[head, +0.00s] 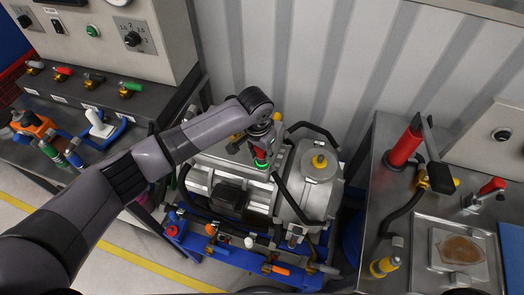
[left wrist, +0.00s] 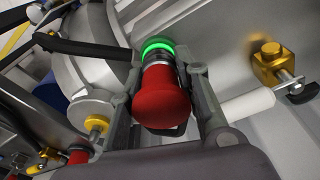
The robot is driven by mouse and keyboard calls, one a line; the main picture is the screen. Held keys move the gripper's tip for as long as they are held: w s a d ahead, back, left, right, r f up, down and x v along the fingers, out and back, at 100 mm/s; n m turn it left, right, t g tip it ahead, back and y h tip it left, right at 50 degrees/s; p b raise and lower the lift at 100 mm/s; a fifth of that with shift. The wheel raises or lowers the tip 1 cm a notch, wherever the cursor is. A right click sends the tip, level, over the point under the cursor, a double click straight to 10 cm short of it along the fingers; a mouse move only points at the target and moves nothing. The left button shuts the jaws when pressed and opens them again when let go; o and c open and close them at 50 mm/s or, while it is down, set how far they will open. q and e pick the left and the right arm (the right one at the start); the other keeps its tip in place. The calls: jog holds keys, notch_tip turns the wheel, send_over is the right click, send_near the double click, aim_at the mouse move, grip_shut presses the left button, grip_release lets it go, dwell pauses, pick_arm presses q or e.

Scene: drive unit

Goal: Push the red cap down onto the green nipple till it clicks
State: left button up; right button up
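The red cap (left wrist: 161,100) fills the middle of the left wrist view, between the fingers of my left gripper (left wrist: 163,82). The fingers lie against its two sides, shut on it. Beyond the cap a dark collar and the glowing green ring of the nipple (left wrist: 157,46) show in line with it. In the head view the red cap (head: 260,154) stands upright just above the green ring (head: 261,164) on the grey drive unit (head: 205,180). Whether any gap is left between cap and nipple is hidden. My right gripper is not in view.
A yellow-knobbed round cover (head: 319,163) is right of the nipple, with black hoses close by. A brass fitting (left wrist: 272,62) shows in the left wrist view. Benches with tools stand left (head: 60,108) and right (head: 385,150). A ribbed wall (head: 300,60) is behind.

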pick_arm(q)
jog(key=o, duration=0.4)
jog(key=shift+w, duration=0.1)
jog(key=shift+o, duration=0.2)
